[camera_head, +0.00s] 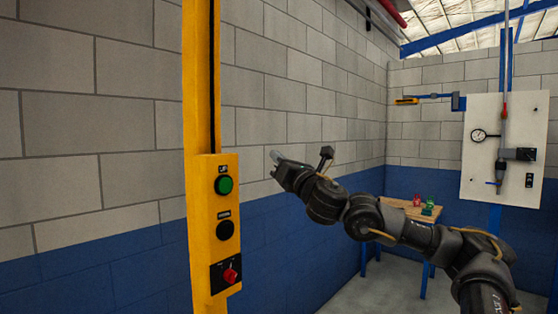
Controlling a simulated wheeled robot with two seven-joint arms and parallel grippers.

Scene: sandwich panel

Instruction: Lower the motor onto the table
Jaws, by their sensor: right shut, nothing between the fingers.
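A yellow post carries a yellow control box (203,258) at the left centre. On it are a green button (223,185), a black button (225,229) below it and a red rotary switch (230,276) on a black plate. My right arm reaches in from the lower right. My right gripper (275,157) is shut and empty, to the right of the control box near the green button's height, apart from it in the picture. A small wooden table (396,205) stands in the far corner, partly hidden by my arm. I cannot make out a motor. My left gripper is not in view.
Red and green small items (428,207) stand on the table. A white panel (480,120) with a gauge (479,135) and pipework is at the right. A block wall (90,110), blue below, runs behind the post. Grey floor (350,290) shows between post and arm.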

